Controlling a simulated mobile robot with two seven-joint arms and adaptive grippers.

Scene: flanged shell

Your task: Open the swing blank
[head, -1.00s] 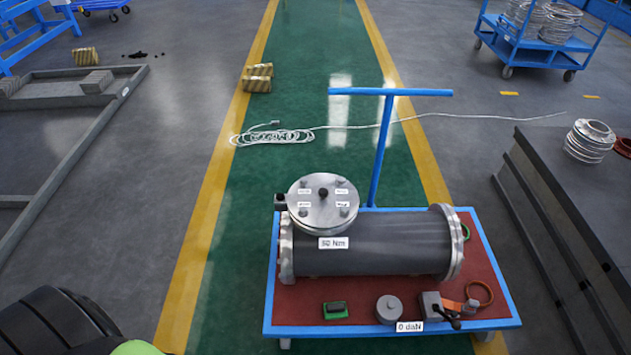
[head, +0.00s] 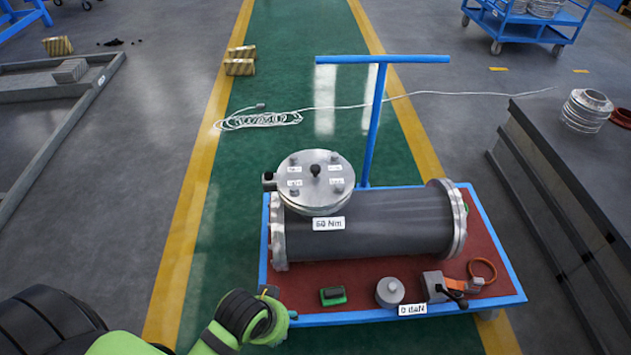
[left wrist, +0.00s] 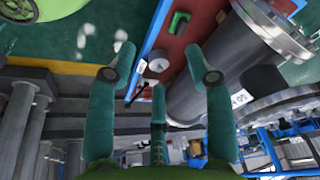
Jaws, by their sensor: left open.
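The swing blank (head: 328,185) is a round metal disc lying flat on the dark grey shell (head: 390,225), toward its left end. It has several bolts with small white labels and a black knob (head: 316,170) in the middle. A dark block (head: 269,181) sits at its left rim. My left gripper (head: 279,316) is at the cart's front left corner, apart from the blank and nearer to me. In the left wrist view its green fingers (left wrist: 159,77) are spread and empty, with the shell (left wrist: 205,85) beyond them. My right gripper is out of view.
The shell lies on a blue-edged cart (head: 400,315) with a red top and an upright blue handle (head: 376,120). A green device (head: 333,296), a grey round part (head: 390,292) and a strap tool (head: 445,286) lie along its front. A dark block structure (head: 560,190) stands right.

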